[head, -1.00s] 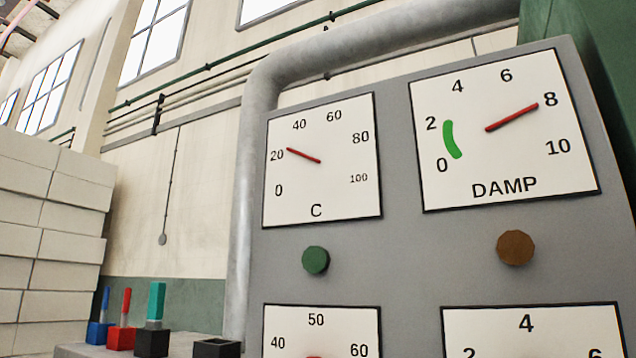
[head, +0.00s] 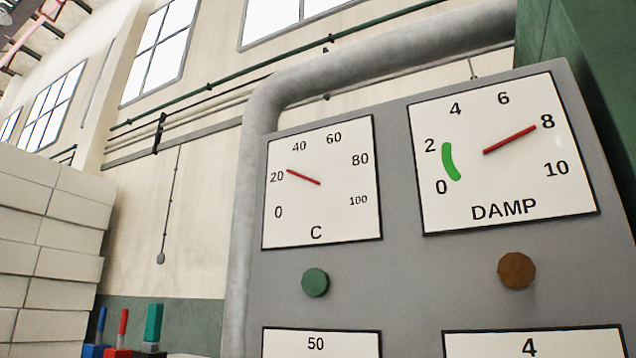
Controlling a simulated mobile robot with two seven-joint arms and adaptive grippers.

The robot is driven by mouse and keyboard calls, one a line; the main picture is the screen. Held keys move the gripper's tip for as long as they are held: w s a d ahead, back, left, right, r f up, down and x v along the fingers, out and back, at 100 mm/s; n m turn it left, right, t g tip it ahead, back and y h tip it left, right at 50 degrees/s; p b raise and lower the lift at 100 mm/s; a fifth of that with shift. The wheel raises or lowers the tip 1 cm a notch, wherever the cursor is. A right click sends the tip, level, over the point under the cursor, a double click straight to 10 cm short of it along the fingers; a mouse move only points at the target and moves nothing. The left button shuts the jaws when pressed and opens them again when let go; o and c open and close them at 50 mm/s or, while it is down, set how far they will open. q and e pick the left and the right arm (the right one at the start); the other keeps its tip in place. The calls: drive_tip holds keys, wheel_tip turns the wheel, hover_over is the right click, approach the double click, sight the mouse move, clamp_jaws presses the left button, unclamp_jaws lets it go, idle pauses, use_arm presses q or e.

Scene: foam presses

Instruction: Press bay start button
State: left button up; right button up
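A grey panel (head: 400,270) fills the right half of the head view. On it, a green round button (head: 315,282) sits below the C gauge (head: 320,182), whose red needle points near 20. A brown round button (head: 516,270) sits below the DAMP gauge (head: 505,155). The DAMP needle points near 8, and a green band marks about 0 to 2. No label shows which button is the bay start button. Two more gauges are cut off at the bottom edge. Neither of my grippers is in view.
A stack of pale blocks (head: 45,250) stands at the left. Blue, red and teal upright pieces (head: 153,322) show at the bottom left, cut off by the frame. A thick grey pipe (head: 262,130) runs behind the panel. A dark green surface (head: 600,90) is at the far right.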

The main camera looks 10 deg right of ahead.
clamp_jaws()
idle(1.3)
